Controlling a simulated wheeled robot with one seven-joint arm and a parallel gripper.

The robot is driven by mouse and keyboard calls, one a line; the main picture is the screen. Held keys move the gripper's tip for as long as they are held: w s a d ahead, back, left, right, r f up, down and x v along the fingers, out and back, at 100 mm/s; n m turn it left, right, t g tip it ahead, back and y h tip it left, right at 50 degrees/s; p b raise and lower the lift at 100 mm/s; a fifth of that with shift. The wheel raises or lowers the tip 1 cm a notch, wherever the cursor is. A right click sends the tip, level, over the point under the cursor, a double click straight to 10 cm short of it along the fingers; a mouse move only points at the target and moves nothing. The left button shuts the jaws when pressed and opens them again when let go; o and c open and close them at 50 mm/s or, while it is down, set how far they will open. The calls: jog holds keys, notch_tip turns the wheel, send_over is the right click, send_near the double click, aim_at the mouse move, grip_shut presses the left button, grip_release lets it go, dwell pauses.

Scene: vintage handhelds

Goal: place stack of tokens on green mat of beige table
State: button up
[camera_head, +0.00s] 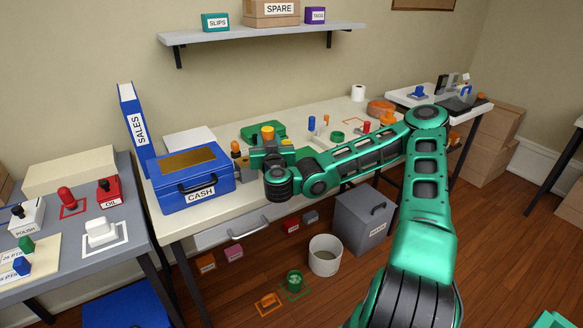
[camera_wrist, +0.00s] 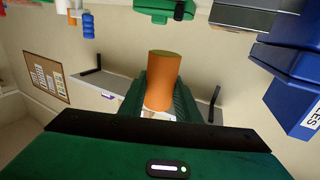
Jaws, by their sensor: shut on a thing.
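The stack of tokens shows as an orange cylinder (camera_head: 267,132) in the head view, above the left half of the beige table (camera_head: 180,222). It fills the middle of the wrist view (camera_wrist: 163,80). My gripper (camera_head: 268,144) is shut on it, with green fingers at its sides, and its lower part in that picture is partly hidden.
A blue CASH box (camera_head: 196,187) and a blue SALES binder (camera_head: 133,125) stand left of my gripper. A green case (camera_head: 277,127) lies behind it. A blue peg (camera_head: 311,123) and a red peg (camera_head: 366,126) stand to the right. A shelf (camera_head: 250,34) hangs above.

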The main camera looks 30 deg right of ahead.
jog(key=d+f, duration=0.2)
jog(key=d, duration=0.1)
jog(key=w+d+f, duration=0.1)
jog(key=d+f, duration=0.1)
jog(key=d, duration=0.2)
jog(key=d+f, duration=0.2)
jog(key=d, duration=0.1)
jog(key=shift+w+d+f, duration=0.15)
jog(key=shift+w+f, duration=0.25)
jog(key=shift+d, duration=0.65)
jog(key=shift+f, duration=2.05)
jog(key=o, duration=1.2)
jog(key=shift+s, duration=0.1)
